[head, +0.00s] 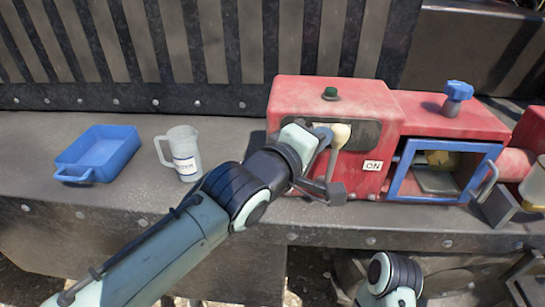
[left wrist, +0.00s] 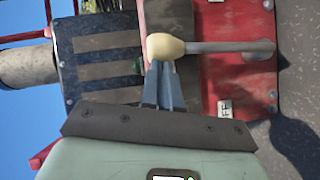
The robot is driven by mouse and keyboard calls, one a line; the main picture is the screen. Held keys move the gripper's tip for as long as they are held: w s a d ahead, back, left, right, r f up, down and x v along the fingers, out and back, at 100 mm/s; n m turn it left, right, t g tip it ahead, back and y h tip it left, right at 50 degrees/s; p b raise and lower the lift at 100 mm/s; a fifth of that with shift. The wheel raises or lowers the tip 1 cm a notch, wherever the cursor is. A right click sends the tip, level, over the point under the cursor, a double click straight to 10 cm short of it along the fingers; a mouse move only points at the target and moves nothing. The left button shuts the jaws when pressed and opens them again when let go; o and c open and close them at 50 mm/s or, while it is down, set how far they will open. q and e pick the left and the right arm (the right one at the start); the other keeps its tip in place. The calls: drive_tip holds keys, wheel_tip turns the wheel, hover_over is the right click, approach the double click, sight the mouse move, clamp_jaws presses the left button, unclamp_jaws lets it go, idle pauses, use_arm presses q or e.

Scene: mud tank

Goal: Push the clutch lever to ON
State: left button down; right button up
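The clutch lever has a cream knob (head: 341,134) on a grey shaft and stands roughly upright at the front of the red machine (head: 308,97). An ON label (head: 373,166) is to its right. In the left wrist view, the knob (left wrist: 166,46) and shaft (left wrist: 215,47) are clear, with a partly readable OFF label (left wrist: 224,110) on the gripper's side of the lever. My left gripper (head: 324,137) is at the knob's left side. Its fingers (left wrist: 163,72) look closed together, tips at or touching the knob, not around it. My right gripper is out of view.
A blue tray (head: 112,160) and a white jug (head: 182,154) stand on the ledge at left. To the right are a blue-framed opening (head: 399,181) with a handle and a blue valve knob (head: 457,92). My right arm shows at the bottom.

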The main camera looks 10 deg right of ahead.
use_arm(q)
drive_tip(key=s+d+m+y, duration=0.2)
drive_tip(key=d+m+y, duration=0.1)
drive_tip(key=d, duration=0.4)
drive_tip(key=shift+d+f+g+p, duration=0.15)
drive_tip(key=shift+f+g+p, duration=0.15)
drive_tip(key=shift+p, duration=0.15)
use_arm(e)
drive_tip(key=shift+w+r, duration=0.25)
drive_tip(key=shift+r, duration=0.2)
use_arm(q)
drive_tip(key=shift+s+d+f+m, duration=0.1)
drive_tip(key=shift+s+m, duration=0.05)
drive_tip(key=shift+m, duration=0.15)
